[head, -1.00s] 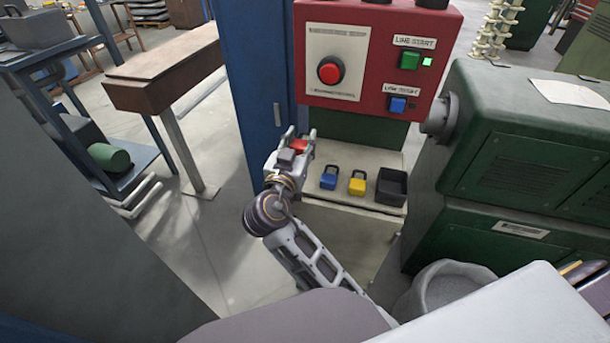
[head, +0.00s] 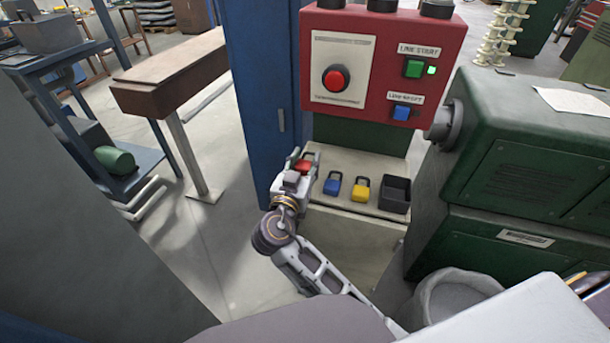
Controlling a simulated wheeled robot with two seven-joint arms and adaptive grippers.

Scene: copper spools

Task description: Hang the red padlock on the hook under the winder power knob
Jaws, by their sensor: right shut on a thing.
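The red padlock (head: 303,166) is between the fingers of my right gripper (head: 303,162), at the left end of the cream shelf. The gripper is shut on it; the fingers partly hide the padlock, and I cannot tell whether it touches the shelf. The red control panel (head: 384,95) stands above, with a round red knob (head: 336,79) on a pale plate, to the upper right of the gripper. No hook can be made out under the knob. My left gripper is not in view.
A blue padlock (head: 332,184), a yellow padlock (head: 361,190) and a dark open bin (head: 395,195) sit on the cream shelf (head: 345,160). A blue post (head: 262,110) rises left of the panel. A green machine (head: 530,170) stands at right.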

